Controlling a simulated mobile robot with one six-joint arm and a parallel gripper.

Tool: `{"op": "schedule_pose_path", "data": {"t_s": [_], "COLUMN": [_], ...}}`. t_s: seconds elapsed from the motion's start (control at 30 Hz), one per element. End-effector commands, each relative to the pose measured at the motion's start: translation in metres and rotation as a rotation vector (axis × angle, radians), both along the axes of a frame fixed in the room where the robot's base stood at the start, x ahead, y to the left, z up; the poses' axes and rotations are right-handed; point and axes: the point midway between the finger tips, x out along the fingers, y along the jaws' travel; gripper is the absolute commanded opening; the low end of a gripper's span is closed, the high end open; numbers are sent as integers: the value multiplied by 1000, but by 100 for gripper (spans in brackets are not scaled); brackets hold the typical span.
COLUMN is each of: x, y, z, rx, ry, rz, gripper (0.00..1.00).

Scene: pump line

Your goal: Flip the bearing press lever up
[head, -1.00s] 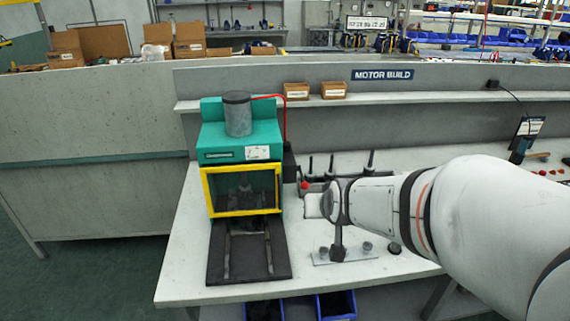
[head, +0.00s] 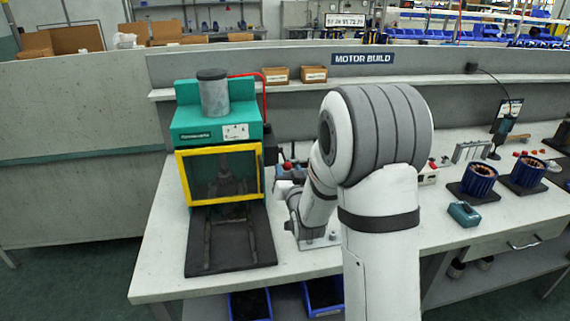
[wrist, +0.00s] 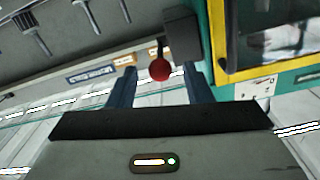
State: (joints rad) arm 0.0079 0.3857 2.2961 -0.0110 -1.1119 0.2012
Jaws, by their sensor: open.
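The bearing press is a green machine (head: 186,120) with a grey cylinder on top and a yellow-framed window, at the left of the bench in the head view. In the wrist view its green and yellow side fills the upper right. The lever's red ball knob (wrist: 160,68) shows beside a dark box (wrist: 182,36) on the press's side. My gripper (wrist: 161,74) is open, with one finger on each side of the knob in the picture. I cannot tell how deep the knob sits between them. In the head view my arm mostly hides the gripper and lever.
A black base plate (head: 262,245) with rails lies before the press. Upright tools (wrist: 88,14) stand close by in the wrist view. Blue motor housings (head: 480,178) and a teal block (head: 463,214) are to the right on the bench (head: 165,270). Blue bins (head: 250,304) hang below.

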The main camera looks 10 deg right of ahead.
Motion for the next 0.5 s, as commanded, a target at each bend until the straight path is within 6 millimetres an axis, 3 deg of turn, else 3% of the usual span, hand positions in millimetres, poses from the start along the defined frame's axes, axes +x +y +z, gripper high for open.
{"op": "schedule_pose_path", "data": {"t_s": [0.2,0.5], "x": [32,43], "y": [0,0], "z": [1,0], "rx": [0,0], "ry": [1,1], "rz": [0,-1], "gripper": [45,45]}}
